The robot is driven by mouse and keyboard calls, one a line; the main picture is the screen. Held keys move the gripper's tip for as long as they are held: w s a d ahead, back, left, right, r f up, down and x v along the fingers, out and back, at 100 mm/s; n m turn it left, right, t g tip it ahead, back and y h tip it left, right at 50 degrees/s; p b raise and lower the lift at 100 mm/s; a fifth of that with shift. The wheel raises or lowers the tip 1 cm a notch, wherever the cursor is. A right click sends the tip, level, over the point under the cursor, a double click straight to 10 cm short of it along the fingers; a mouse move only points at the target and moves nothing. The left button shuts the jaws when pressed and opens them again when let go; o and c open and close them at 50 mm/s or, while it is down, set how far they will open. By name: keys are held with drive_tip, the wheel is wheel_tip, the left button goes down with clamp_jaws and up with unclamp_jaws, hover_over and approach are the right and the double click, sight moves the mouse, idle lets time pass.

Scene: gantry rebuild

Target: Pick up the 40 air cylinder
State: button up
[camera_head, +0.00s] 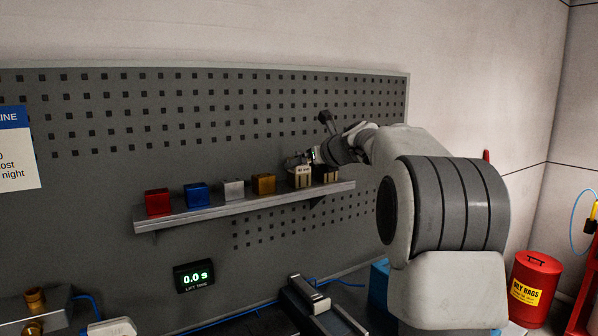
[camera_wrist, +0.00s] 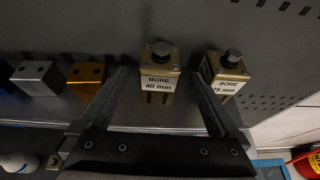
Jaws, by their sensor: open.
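The 40 air cylinder is a brass-coloured block with a dark round knob on top and a white label reading "BORE 40 mm" (camera_wrist: 159,80). It stands upright on the shelf in the wrist view, and shows near the shelf's right end in the head view (camera_head: 302,179). My gripper (camera_wrist: 160,78) is open, with one finger on each side of this cylinder and a gap on both sides. In the head view my gripper (camera_head: 314,157) is small, just above and behind the cylinder, its fingers hard to make out.
A similar cylinder (camera_wrist: 229,70), its label partly hidden, stands close to my right finger. An orange-gold block (camera_wrist: 87,75) is left of my left finger, then a silver block (camera_wrist: 37,76). Blue (camera_head: 196,194) and red (camera_head: 157,202) blocks share the shelf (camera_head: 240,205). A pegboard backs it.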

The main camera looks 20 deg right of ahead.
drive_tip(key=x, duration=0.4)
drive_tip(key=shift+p, duration=0.3)
clamp_jaws()
drive_tip(key=shift+r, duration=0.15)
